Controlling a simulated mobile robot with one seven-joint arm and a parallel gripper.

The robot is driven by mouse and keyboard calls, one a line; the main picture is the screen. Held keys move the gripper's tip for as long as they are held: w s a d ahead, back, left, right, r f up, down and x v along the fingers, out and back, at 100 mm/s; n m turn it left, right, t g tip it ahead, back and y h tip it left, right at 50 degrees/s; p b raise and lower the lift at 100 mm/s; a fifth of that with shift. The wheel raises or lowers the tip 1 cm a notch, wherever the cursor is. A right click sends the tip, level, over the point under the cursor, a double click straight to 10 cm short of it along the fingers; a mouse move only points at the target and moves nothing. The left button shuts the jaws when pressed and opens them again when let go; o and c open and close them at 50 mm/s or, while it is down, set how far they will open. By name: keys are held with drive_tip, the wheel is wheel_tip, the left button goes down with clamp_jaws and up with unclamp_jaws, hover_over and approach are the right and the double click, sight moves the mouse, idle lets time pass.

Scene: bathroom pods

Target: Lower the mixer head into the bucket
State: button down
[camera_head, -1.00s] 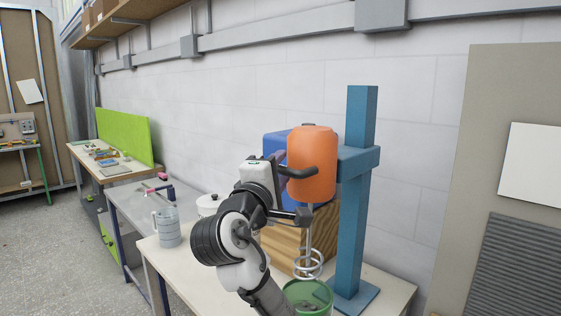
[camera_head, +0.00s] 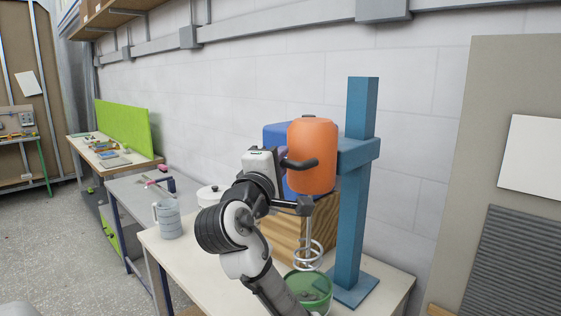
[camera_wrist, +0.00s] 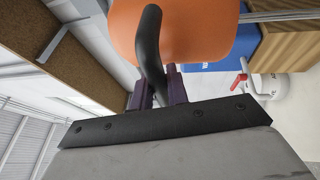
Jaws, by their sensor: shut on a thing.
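The mixer head (camera_head: 313,158) is an orange cylinder carried on a blue stand (camera_head: 353,200), with a black handle (camera_head: 302,164) and a spiral metal whisk (camera_head: 308,256) below it. The whisk hangs upright over the green bucket (camera_head: 312,284), its lower end close to the rim; I cannot tell if it dips inside. My gripper (camera_head: 283,161) is at the handle on the head's left side. In the wrist view, my gripper's purple fingers (camera_wrist: 158,92) are closed around the black handle (camera_wrist: 149,52), with the orange head (camera_wrist: 195,28) behind.
A wooden block (camera_head: 284,232) and a blue container (camera_head: 274,138) stand behind the mixer. A white lidded pot (camera_head: 209,196) and a grey jug (camera_head: 168,219) stand to the left on the table (camera_head: 185,252). A wall is close behind.

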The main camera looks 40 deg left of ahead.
wheel_tip(320, 180, down, 19)
drive_tip(key=b, duration=1.2)
drive_tip(key=shift+a+f, duration=0.1)
drive_tip(key=shift+f, duration=0.05)
drive_tip(key=c, duration=1.8)
unclamp_jaws()
drive_tip(key=o, duration=0.4)
drive_tip(key=shift+o, duration=0.2)
drive_tip(key=b+v, duration=0.3)
drive_tip(key=v, duration=1.1)
drive_tip(key=shift+r, duration=0.2)
